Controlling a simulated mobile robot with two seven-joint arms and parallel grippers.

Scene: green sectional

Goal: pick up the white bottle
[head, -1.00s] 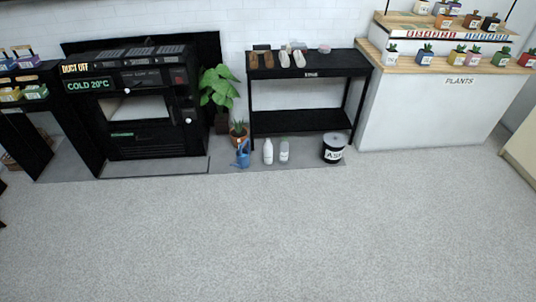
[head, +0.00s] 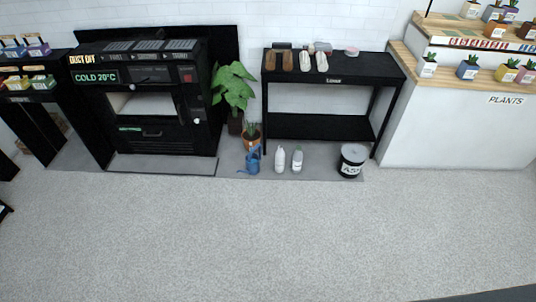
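The white bottle (head: 280,159) stands upright on the grey floor strip in front of the black shelf table, in the head view. Close to its right stands a second, paler grey-white bottle (head: 297,161) with a small label. A blue watering can (head: 252,160) is just to the left of the white bottle. Neither of my grippers shows in the head view.
A black ash bucket (head: 352,161) stands right of the bottles. Behind are the black table (head: 320,127), a potted plant (head: 233,90) and a black oven unit (head: 145,130). A white plant counter (head: 450,130) stands right. The carpet in front is largely clear; a dark edge (head: 490,295) shows at bottom right.

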